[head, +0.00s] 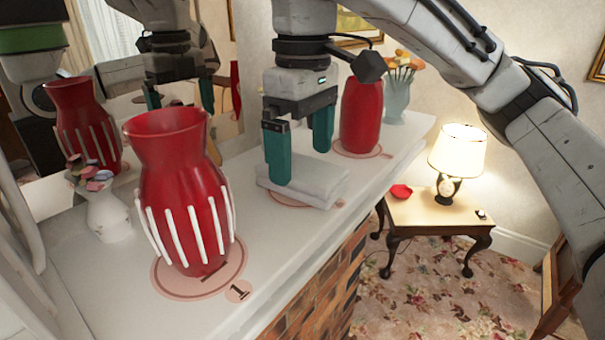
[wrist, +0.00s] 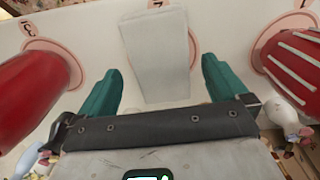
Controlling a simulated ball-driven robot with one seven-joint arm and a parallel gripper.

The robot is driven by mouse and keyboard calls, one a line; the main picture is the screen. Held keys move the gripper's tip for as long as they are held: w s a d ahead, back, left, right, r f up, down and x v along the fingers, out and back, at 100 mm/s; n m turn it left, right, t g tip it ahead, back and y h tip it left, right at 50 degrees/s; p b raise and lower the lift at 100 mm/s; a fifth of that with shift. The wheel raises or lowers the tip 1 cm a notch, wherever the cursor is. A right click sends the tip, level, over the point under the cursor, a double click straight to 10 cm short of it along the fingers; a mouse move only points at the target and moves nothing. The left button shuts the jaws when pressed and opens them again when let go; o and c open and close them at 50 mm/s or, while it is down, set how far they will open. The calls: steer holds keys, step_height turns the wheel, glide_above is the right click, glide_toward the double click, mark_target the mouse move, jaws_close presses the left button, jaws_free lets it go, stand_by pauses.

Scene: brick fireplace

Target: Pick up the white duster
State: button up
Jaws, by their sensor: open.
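The white duster (head: 315,183) is a flat, folded-looking white slab on the mantel, between the two red vases. In the wrist view the duster (wrist: 157,55) runs lengthwise between my two green fingers. My gripper (head: 300,165) is open and points down over the duster. In the head view the near finger overlaps its left part and the far finger is at its back side. The wrist view also shows my gripper (wrist: 161,75), with a gap on each side of the duster. I cannot tell how far the fingertips are above the mantel.
A red vase with white stripes (head: 185,190) stands on a circle marked 1 at the near left. A plain red vase (head: 361,115) stands behind my gripper. A small white vase (head: 108,215) is by the mirror. The mantel's front edge (head: 300,262) drops off to the right.

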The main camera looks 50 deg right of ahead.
mark_target(302, 166)
steer(key=shift+a+f, duration=0.1)
steer(key=shift+f, duration=1.45)
steer(key=c, duration=1)
steer(key=shift+r, duration=0.5)
step_height(302, 166, up, 2)
steer(key=shift+r, duration=0.15)
steer(key=s+r, duration=0.1)
steer(key=s+a+r, duration=0.1)
steer(key=r, duration=0.1)
steer(key=s+a+r, duration=0.1)
steer(key=s+r, duration=0.1)
steer(key=shift+r+b, duration=0.15)
steer(key=shift+b, duration=0.25)
steer(key=s+a+r, duration=0.1)
steer(key=s, duration=0.2)
steer(key=s+a+r, duration=0.1)
steer(key=s+r, duration=0.1)
steer(key=s+a+r+b, duration=0.1)
steer(key=s+a, duration=0.1)
steer(key=s, duration=0.1)
steer(key=shift+s+r, duration=0.2)
steer(key=shift+s, duration=0.1)
